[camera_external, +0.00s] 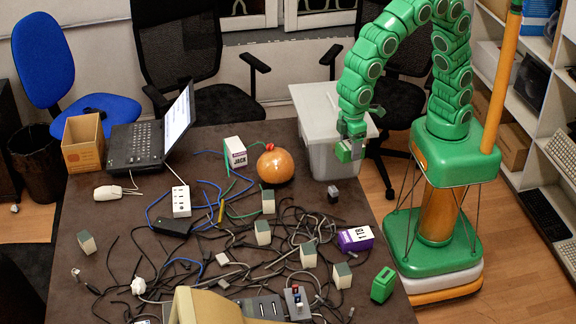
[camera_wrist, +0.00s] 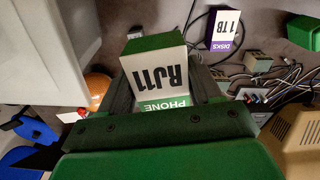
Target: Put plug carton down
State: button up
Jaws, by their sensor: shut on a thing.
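The plug carton is a small white and green box marked RJ11 PHONE (camera_wrist: 160,75), in the middle of the wrist view. My gripper (camera_external: 350,142) is shut on it, with a dark finger on each side. In the external view only a small green part of the carton (camera_external: 345,153) shows below the fingers, in front of the grey bin and near the table's right edge. The carton is held above the surface; its exact height I cannot tell.
The brown table (camera_external: 135,225) is cluttered with cables and small grey-green blocks. An orange ball (camera_external: 275,166), a JACK carton (camera_external: 235,153), a purple disk box (camera_external: 355,239) and a green box (camera_external: 383,285) stand on it. The grey bin (camera_external: 318,150) is at its far right corner.

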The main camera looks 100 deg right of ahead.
notch_tip(320, 180, down, 10)
jog(key=shift+f, duration=0.2)
dwell(0.3)
send_near(311, 229)
jog(key=shift+s+d+f, duration=0.2)
jog(key=shift+s+d, duration=0.05)
jog(key=shift+s, duration=0.2)
jog(key=shift+s+d+f, duration=0.2)
jog(key=shift+s, duration=0.25)
jog(key=shift+w+a+f, duration=0.2)
jog(key=shift+w+f, duration=0.15)
jog(key=shift+f, duration=0.2)
jog(key=shift+w+a+f, duration=0.15)
jog(key=shift+w+f, duration=0.2)
jog(key=shift+f, duration=0.2)
jog(key=shift+w+f, duration=0.15)
jog(key=shift+f, duration=1.2)
jog(key=shift+f, duration=0.15)
jog(key=o, duration=1.1)
